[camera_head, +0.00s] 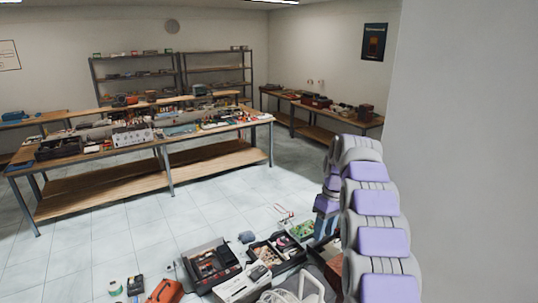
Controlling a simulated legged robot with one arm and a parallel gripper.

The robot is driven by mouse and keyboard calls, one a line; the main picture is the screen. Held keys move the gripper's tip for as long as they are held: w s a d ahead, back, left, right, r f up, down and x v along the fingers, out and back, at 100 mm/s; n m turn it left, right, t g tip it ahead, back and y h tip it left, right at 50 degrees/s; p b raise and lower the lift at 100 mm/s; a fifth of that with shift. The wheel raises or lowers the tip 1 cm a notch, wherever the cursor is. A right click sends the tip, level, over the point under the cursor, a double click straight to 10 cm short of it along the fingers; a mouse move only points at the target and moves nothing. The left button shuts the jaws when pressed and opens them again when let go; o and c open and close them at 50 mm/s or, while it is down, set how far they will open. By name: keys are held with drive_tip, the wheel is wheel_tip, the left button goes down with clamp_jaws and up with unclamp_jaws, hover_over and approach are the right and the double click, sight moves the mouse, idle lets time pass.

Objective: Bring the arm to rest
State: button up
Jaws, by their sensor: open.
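My arm, a chain of grey and purple segments, rises at the right of the view and bends over at its top. Its far end comes down to the left of the nearer segments. My gripper (324,231) is at this lower end, small and partly hidden by the arm. It is open, and I see nothing held in it. It hangs just right of the items on the floor; whether it touches any of them I cannot tell.
An open black toolbox (210,264), a tray of parts (283,250) and an orange case (165,292) lie on the floor. A loaded workbench (120,180) stands at the left. A pale wall (465,150) is close on the right. Tiled floor is clear at the left.

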drive_tip(key=s+a+f+m+h+b, duration=0.1)
drive_tip(key=s+a+f+m+b, duration=0.3)
drive_tip(key=s, duration=0.7)
drive_tip(key=s+a+f+b, duration=0.1)
drive_tip(key=s+a+b, duration=0.1)
drive_tip(key=s+b, duration=0.7)
drive_tip(key=s+f+m+b, duration=0.1)
drive_tip(key=s+f+b, duration=0.1)
drive_tip(key=s+f, duration=0.3)
drive_tip(key=s+f+b, duration=0.2)
drive_tip(key=s+f, duration=0.4)
drive_tip(key=s, duration=0.7)
drive_tip(key=s+f+m+b, duration=0.1)
drive_tip(key=s+f+b, duration=0.1)
drive_tip(key=s+f, duration=0.3)
drive_tip(key=s, duration=0.4)
drive_tip(key=shift+s+a+f+m+g+h+b, duration=0.15)
drive_tip(key=shift+a+f+m+g+h+b, duration=0.15)
drive_tip(key=shift+a+h+b, duration=0.1)
drive_tip(key=shift+o, duration=0.2)
